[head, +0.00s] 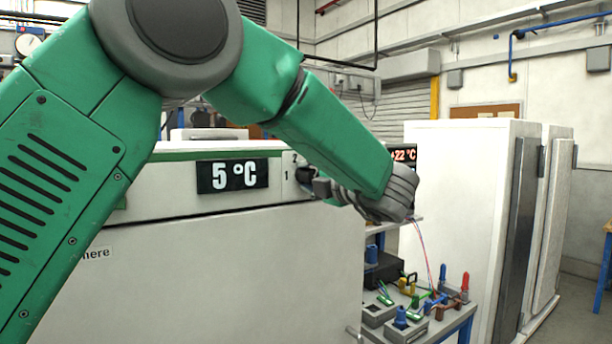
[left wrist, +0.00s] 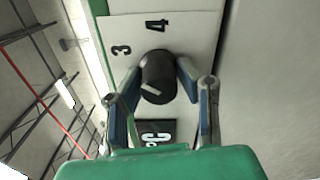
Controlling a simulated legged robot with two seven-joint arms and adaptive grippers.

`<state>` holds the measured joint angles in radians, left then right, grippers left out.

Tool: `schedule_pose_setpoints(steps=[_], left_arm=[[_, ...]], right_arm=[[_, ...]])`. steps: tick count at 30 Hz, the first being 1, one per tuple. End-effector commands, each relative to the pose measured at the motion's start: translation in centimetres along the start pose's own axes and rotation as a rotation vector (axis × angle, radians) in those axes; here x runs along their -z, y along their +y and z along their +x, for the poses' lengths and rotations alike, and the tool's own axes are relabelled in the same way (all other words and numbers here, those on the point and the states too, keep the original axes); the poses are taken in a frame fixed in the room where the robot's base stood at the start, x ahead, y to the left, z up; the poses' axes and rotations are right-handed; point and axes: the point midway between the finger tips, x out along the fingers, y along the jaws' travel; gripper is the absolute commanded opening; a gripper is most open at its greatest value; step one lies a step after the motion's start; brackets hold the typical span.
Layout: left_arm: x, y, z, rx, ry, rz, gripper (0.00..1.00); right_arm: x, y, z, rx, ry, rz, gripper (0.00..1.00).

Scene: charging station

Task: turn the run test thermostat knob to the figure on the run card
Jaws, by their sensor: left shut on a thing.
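A dark round knob (left wrist: 158,78) sits on the pale front panel (left wrist: 185,28) of a white cabinet. A white line shows on its face; I cannot tell exactly which figure it points to. The figures 3 and 4 show beside the knob in the left wrist view; 1 and 2 show in the head view. My left gripper (head: 312,182) is shut on the knob, one finger on each side, in the left wrist view (left wrist: 155,88). A display (head: 232,175) left of the knob reads 5 °C. I see no run card. My right gripper is out of view.
My left arm hides part of the cabinet (head: 230,270) and a label ending in "here". Another display (head: 404,155) reads +22 °C. A low bench with several coloured clamps and plugs (head: 415,305) stands to the right, before white cabinets (head: 455,200).

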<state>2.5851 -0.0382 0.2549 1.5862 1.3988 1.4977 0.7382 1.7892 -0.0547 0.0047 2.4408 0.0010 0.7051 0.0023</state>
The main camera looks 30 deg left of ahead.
Motion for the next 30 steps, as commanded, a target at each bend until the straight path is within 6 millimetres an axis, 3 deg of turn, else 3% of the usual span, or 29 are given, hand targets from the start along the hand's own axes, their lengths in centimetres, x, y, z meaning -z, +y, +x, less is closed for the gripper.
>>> schedule_pose_setpoints(steps=[18, 30], left_arm=[[-0.2, -0.5, -0.3, 0.01, -0.011, 0.594, 0.0], [-0.1, -0.8, -0.3, 0.011, -0.013, 0.878, 0.0]], right_arm=[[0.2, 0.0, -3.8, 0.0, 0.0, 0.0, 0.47], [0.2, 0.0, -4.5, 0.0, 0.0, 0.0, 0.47]])
